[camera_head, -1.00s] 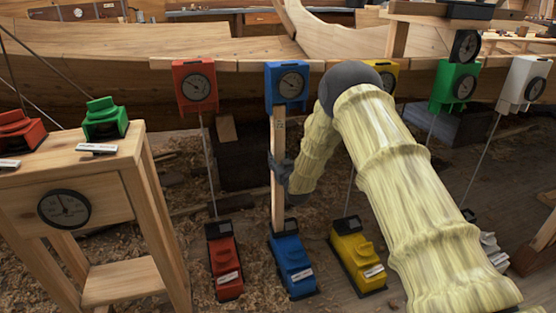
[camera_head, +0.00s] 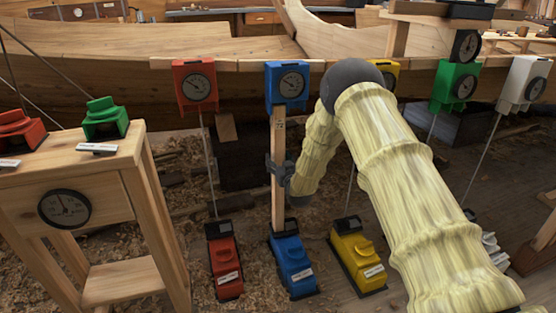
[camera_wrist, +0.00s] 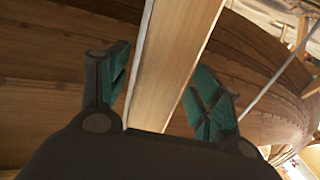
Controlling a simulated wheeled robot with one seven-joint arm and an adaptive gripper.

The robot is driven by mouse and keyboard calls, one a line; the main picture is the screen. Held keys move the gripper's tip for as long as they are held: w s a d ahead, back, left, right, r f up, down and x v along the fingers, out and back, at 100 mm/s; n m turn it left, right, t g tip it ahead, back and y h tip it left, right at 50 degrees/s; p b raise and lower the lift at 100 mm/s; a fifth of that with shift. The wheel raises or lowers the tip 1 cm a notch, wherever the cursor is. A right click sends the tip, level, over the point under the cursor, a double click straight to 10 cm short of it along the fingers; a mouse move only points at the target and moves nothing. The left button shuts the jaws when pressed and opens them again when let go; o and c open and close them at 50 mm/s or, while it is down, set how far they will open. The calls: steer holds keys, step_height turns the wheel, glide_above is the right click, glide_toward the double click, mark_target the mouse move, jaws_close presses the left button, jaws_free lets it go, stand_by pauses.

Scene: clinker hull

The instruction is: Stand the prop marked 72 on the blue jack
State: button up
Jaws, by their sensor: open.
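A wooden prop (camera_head: 278,150) stands upright between the blue jack (camera_head: 292,265) on the floor and the blue gauge box (camera_head: 288,84) at the hull. Its marking near the top is too small to read. My gripper (camera_head: 278,170) is at the prop's middle, with its fingers on either side of it. In the wrist view the fingers (camera_wrist: 165,92) are spread, and the prop (camera_wrist: 172,55) runs between them with gaps showing. The prop's foot meets the rear part of the blue jack.
The red jack (camera_head: 224,262) and the yellow jack (camera_head: 358,258) stand close on either side. A wooden stand (camera_head: 85,215) with a dial, a green jack (camera_head: 104,118) and another red jack (camera_head: 20,132) is at the left. Thin rods slant down from the other gauge boxes.

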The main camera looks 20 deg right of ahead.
steer(key=s, duration=1)
steer(key=shift+s+d, duration=0.15)
steer(key=shift+s, duration=0.25)
steer(key=shift+r, duration=0.1)
steer(key=shift+s+d+p, duration=0.1)
steer(key=shift+s+p, duration=0.7)
steer(key=shift+s, duration=1.7)
